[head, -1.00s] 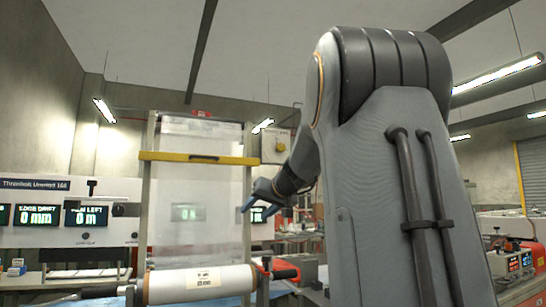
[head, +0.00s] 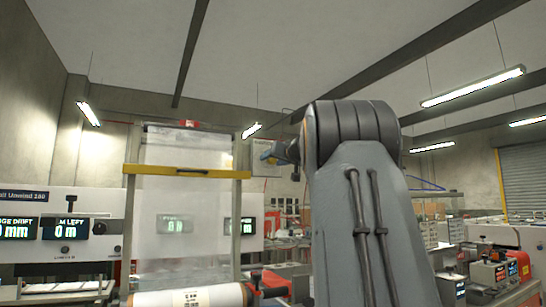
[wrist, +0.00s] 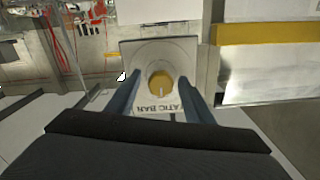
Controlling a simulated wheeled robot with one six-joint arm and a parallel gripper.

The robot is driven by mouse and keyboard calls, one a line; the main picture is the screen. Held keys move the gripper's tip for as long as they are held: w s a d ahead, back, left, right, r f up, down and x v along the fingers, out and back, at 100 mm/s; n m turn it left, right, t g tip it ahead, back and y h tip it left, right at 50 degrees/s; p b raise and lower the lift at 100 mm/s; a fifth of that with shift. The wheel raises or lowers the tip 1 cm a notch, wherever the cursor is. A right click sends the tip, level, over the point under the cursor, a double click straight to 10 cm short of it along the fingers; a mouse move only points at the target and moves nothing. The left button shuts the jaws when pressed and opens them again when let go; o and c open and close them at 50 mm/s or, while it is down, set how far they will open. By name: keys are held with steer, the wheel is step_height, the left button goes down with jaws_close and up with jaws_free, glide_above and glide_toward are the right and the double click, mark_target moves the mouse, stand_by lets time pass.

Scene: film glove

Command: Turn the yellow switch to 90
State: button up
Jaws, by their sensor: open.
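The yellow switch (wrist: 160,84) is a round knob on a pale square plate (wrist: 133,54) in the wrist view. A thin pale mark shows on the lower part of the knob. A partly hidden label, reading roughly "ATIC BAR", is below it. My gripper (wrist: 160,79) is open, with one blue-grey finger on each side of the knob in the picture. I cannot tell whether the fingers touch it.
A film frame with a yellow crossbar (head: 186,171) stands left of my arm. A white film roll (head: 190,299) lies below it. Display panels (head: 70,228) are at the left. In the wrist view, red cables (wrist: 88,22) run on the wall at upper left.

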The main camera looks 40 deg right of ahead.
steer(key=shift+w+d, duration=0.1)
steer(key=shift+w, duration=0.35)
steer(key=shift+c, duration=0.2)
steer(key=c, duration=1)
